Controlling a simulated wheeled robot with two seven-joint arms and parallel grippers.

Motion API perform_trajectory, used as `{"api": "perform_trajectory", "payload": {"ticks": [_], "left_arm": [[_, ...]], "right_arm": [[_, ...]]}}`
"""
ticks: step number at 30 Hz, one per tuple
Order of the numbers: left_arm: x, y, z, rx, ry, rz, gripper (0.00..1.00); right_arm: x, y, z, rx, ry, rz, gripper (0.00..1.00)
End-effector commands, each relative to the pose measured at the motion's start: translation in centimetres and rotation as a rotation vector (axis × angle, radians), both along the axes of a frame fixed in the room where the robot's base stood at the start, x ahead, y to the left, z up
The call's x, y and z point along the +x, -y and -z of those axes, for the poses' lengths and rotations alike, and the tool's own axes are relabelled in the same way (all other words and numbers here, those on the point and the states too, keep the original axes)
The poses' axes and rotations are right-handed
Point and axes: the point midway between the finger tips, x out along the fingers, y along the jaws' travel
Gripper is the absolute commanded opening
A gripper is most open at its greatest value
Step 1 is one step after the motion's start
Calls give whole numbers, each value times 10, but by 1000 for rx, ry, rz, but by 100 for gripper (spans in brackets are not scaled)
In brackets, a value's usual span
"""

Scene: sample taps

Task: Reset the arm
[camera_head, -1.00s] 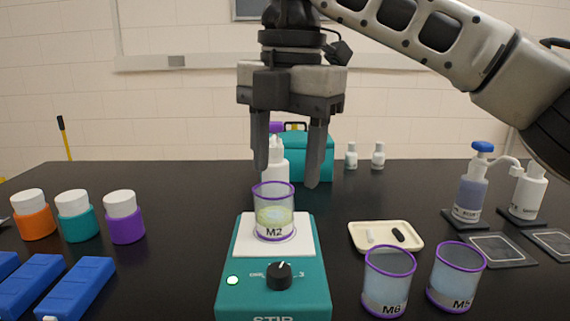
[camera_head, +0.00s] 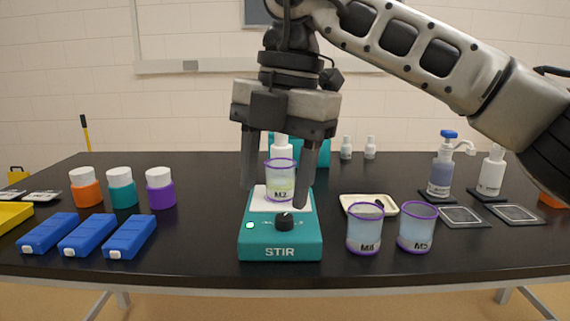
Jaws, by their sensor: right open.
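My right gripper (camera_head: 277,184) hangs from the upper right with its two fingers pointing down. It is open and empty. The stirrer has a black knob (camera_head: 285,221) and a lit green light (camera_head: 250,225). My left gripper is not in view.
Capped jars (camera_head: 121,188) and blue boxes (camera_head: 87,236) stand left. A pump bottle (camera_head: 442,172) and white bottle (camera_head: 491,172) stand right. A teal case (camera_head: 318,152) is behind.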

Motion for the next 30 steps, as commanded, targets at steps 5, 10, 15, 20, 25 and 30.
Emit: {"api": "perform_trajectory", "payload": {"ticks": [5,10,15,20,25,30], "left_arm": [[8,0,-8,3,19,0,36],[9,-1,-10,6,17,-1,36],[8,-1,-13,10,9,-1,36],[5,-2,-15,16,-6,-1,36],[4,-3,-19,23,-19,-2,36],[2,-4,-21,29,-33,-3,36]], "right_arm": [[-14,-29,26,164,-111,-135,55],[-36,-61,44,384,-228,-266,55],[-66,-95,50,725,-368,-376,55],[-87,-118,30,1237,-498,-367,55],[-66,-106,7,1769,-526,-104,55],[-16,-60,28,2112,-434,400,55]]}}
